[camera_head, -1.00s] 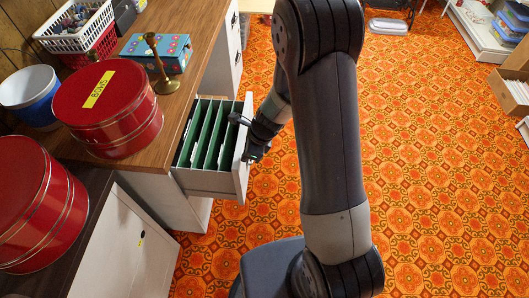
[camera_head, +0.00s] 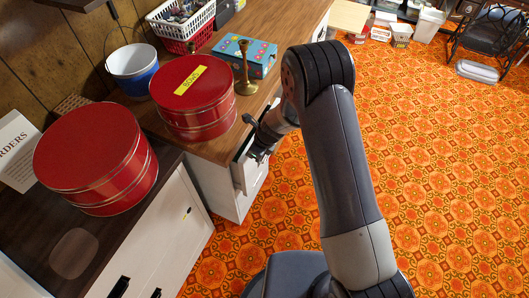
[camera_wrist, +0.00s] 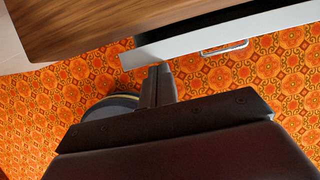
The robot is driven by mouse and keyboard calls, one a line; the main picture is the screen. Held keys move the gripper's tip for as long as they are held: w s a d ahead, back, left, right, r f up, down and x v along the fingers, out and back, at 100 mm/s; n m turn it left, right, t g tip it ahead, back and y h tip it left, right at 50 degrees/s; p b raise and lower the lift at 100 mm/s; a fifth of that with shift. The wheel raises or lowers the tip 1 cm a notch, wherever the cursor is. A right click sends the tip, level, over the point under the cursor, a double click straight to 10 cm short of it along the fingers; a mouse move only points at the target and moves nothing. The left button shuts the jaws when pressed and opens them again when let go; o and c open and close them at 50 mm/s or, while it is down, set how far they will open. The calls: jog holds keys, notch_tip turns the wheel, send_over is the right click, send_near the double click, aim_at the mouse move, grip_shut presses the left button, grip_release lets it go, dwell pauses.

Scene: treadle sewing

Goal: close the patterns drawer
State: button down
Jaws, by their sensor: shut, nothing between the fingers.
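The patterns drawer shows as a pale front panel (camera_head: 242,165) under the wooden desk top at the desk's near end. Its inside is hidden, and the panel seems to stand out only a little from the desk; the exact gap is unclear. In the wrist view the pale drawer front (camera_wrist: 190,45) with its metal handle (camera_wrist: 224,48) lies just beyond the desk edge. My gripper (camera_head: 258,152) is shut and empty, right at the outer side of the panel. In the wrist view my gripper's fingers (camera_wrist: 160,72) end close to the panel's lower edge; contact is unclear.
On the desk top (camera_head: 272,93) stand a red round tin (camera_head: 190,100), a brass candlestick (camera_head: 244,72) and a blue box (camera_head: 245,56). Another red tin (camera_head: 95,155) is on the dark counter at left. The orange patterned floor (camera_head: 430,170) to the right is clear.

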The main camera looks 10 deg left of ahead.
jog(key=shift+w+a+p, duration=0.3)
jog(key=shift+a, duration=0.6)
jog(key=shift+d, duration=0.1)
